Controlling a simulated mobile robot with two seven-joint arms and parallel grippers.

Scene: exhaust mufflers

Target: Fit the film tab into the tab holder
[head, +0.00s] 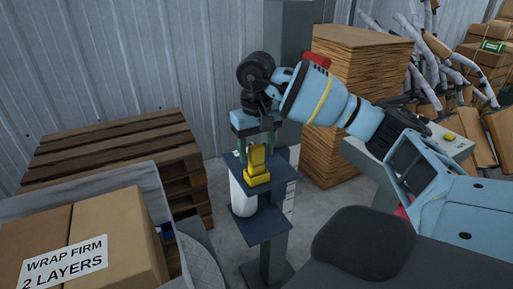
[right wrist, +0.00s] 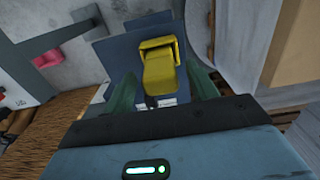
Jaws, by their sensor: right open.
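A yellow piece (head: 257,159) stands upright on a yellow base (head: 257,178) on the dark blue upper plate. In the right wrist view, the yellow body (right wrist: 160,73) has a loop-like end at the top. I cannot tell for sure which yellow part is the film tab and which the tab holder. My right gripper (head: 259,147) is above the plate with its green fingers pointing down. In the right wrist view, the fingers (right wrist: 162,88) are apart, one on each side of the yellow body, with gaps visible. My left gripper is out of view.
The blue stand has a lower plate (head: 262,226) and a white roll (head: 243,196) between plates. A box (head: 100,225) marked "WRAP FIRM 2 LAYERS" is at lower left. Wooden pallets (head: 110,150) and a brown cardboard stack (head: 355,85) are behind. Bare floor shows around the stand.

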